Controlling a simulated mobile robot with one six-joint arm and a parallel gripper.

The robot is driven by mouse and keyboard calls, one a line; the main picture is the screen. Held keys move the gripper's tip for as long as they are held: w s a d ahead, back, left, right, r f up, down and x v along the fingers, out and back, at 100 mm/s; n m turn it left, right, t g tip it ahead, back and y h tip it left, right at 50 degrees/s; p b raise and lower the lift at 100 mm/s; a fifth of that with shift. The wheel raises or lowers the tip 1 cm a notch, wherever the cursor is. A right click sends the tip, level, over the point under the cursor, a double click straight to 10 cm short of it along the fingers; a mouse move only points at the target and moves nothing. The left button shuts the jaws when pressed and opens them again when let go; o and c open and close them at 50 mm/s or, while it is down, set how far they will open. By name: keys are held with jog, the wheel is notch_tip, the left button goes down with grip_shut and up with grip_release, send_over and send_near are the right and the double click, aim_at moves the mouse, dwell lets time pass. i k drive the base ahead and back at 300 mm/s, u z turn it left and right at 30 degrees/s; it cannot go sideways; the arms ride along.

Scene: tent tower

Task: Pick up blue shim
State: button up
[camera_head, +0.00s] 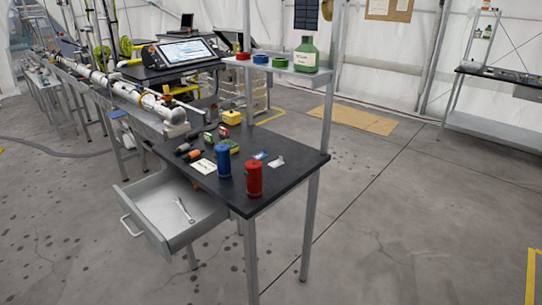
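A small flat blue piece, which looks like the blue shim (260,155), lies on the dark tabletop (292,168) right of its middle. A small pale piece (276,162) lies just to its right, close beside it. A blue cylinder (223,160) stands upright to the left of the shim, and a red cylinder (254,179) stands in front of it near the table's front edge. The shim is small in this view and its exact shape is hard to make out. My gripper is not in view.
An open drawer (140,229) with a wrench (184,210) juts out at the table's left front. Several small tools and a yellow item (231,117) crowd the table's left and back. A raised shelf holds a green bottle (306,56). Floor to the right is clear.

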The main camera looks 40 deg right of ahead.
aim_at(260, 156)
jog(key=z, duration=0.75)
jog(key=k, duration=1.45)
jog(key=u, duration=0.6)
jog(key=i, duration=1)
